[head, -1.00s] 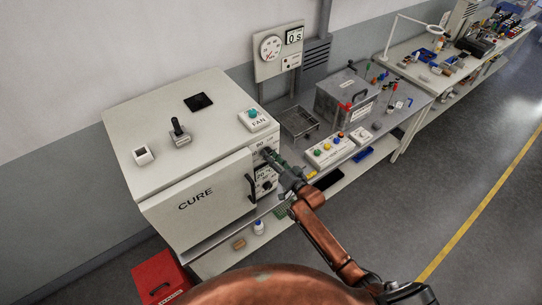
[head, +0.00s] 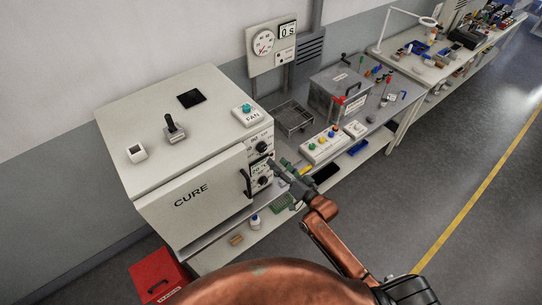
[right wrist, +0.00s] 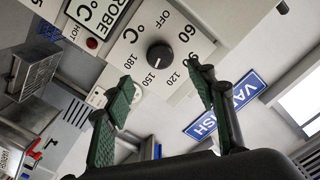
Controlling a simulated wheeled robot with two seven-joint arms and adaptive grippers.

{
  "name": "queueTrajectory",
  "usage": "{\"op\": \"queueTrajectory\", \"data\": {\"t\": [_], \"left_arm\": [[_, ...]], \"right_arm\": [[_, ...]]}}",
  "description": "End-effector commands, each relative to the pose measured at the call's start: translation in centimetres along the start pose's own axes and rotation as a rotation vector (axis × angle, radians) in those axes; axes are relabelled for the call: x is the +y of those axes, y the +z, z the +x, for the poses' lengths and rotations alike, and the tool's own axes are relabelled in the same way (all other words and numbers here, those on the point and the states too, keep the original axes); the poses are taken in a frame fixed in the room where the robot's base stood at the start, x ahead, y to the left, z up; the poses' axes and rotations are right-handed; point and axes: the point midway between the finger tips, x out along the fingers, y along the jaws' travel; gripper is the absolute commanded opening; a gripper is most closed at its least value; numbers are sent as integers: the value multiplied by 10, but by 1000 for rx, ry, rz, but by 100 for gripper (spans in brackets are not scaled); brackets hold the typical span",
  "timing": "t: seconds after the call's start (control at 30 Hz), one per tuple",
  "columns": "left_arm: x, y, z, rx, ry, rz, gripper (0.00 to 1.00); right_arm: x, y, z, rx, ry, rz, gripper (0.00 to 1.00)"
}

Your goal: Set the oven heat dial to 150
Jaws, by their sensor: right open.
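The white oven marked CURE (head: 190,195) stands at the left in the head view. Its upper dial (head: 262,147) is a black knob on the front's right side. In the right wrist view, the heat dial (right wrist: 158,55) is a round black knob with a °C scale from 60 to 180. Its small pale mark appears to face the 150 figure, though it is tiny. My right gripper (head: 274,165) is open and empty, just off the oven front. Its green fingers (right wrist: 160,82) show apart, with the knob ahead between them and not touched. My left gripper is not visible.
A second black knob (head: 263,181) sits lower on the oven front. The oven door handle (head: 246,184) juts out left of the dials. A button box (head: 324,145) and metal box (head: 340,90) stand on the bench at right. A red box (head: 160,279) is on the floor.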

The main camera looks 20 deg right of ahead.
Motion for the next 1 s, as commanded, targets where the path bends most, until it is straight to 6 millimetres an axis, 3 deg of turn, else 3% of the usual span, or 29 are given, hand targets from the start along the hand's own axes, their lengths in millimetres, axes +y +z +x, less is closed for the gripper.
{"op": "queueTrajectory", "data": {"t": [0.1, 0.23, 0.83, 0.93, 1.0], "left_arm": [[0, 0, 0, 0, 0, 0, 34], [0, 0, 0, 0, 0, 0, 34], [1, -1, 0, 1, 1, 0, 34], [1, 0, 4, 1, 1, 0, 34], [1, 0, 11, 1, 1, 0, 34]], "right_arm": [[0, 1, -19, -1, 1, 1, 51], [0, 0, -30, 0, 0, 1, 51], [0, 0, -33, 0, 0, 1, 51], [10, 9, -34, -8, 14, -5, 51], [28, 26, -36, -25, 42, -16, 51]]}}
